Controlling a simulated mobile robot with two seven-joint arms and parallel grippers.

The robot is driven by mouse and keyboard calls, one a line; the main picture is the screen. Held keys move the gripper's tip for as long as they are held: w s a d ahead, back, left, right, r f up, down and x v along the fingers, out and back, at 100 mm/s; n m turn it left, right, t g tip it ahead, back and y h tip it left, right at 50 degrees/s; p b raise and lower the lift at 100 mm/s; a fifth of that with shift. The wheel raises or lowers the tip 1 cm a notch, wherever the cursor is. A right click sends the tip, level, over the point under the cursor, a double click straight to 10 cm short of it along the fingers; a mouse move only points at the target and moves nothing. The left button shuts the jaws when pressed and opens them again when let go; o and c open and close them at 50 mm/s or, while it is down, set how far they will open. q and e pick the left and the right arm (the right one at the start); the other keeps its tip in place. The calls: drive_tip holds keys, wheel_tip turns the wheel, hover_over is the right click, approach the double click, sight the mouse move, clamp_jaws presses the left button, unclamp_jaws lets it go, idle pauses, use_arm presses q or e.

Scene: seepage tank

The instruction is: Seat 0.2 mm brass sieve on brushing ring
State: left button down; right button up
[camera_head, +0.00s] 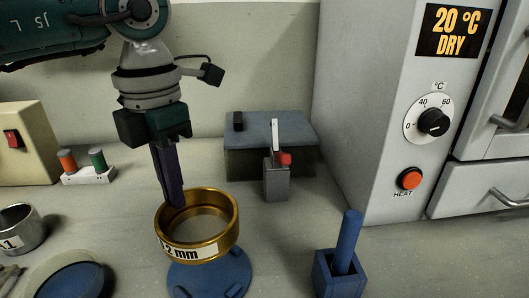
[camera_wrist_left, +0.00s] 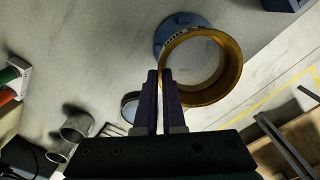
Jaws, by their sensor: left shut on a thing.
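The brass sieve (camera_head: 228,232) is a gold ring with a white label ending in "2 mm"; it also shows in the left wrist view (camera_wrist_left: 232,75). My left gripper (camera_head: 172,203) points down and is shut on the sieve's rim at the far left side; its purple fingers also show in the left wrist view (camera_wrist_left: 162,78). The blue round brushing ring (camera_head: 208,284) is on the bench beneath the sieve, partly hidden by it. In the left wrist view the ring (camera_wrist_left: 172,28) peeks out past the sieve's edge, so they look off-centre. The gap between them is unclear. My right gripper is not in view.
A blue holder (camera_head: 337,284) with an upright blue handle stands right of the sieve. A blue-topped block (camera_head: 300,128) with a red-tipped lever is behind. The oven (camera_head: 385,160) reads "20 °C DRY". A metal cup (camera_head: 18,228) and round dish (camera_head: 70,278) are at left.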

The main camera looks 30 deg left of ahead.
sight(179, 214)
use_arm(q)
drive_tip(key=shift+f+b, duration=2.3)
drive_tip(key=shift+f, duration=0.55)
drive_tip(key=shift+f+b, duration=0.85)
drive_tip(key=shift+f, duration=0.2)
drive_tip(key=c, duration=0.9)
unclamp_jaws()
wheel_tip(179, 214, up, 10)
drive_tip(key=shift+p, duration=0.3)
